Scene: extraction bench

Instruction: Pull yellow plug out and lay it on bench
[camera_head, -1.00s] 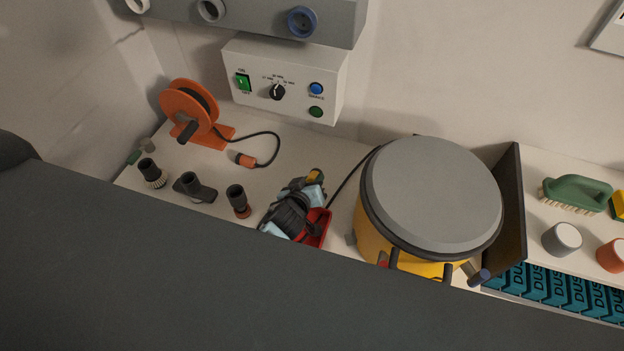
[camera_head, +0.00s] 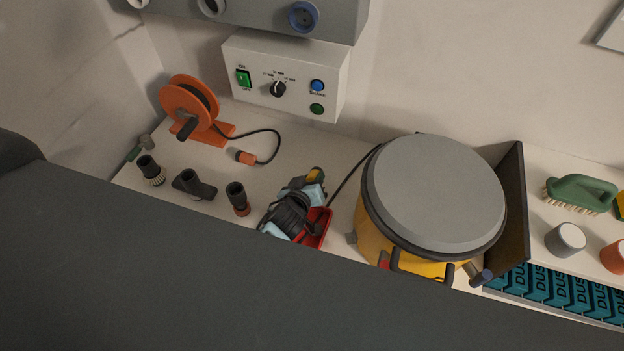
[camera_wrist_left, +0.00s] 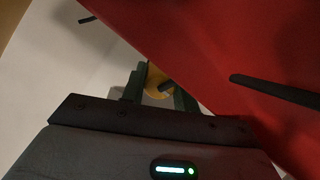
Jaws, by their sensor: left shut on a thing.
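In the left wrist view, the dark fingers of my left gripper (camera_wrist_left: 160,92) are shut on a rounded yellow piece, the yellow plug (camera_wrist_left: 156,78). A short dark piece crosses its front. A large red surface (camera_wrist_left: 230,50) is close by on the right. I cannot tell whether the plug sits in a socket. My right gripper is not in view.
A yellow drum with a grey lid (camera_head: 440,190) stands right of the bundle, a black cable between them. An orange reel (camera_head: 187,105) and several dark nozzles (camera_head: 190,185) stand on the left. A control box (camera_head: 285,75) is on the wall. Bare bench (camera_head: 310,150) shows behind the bundle.

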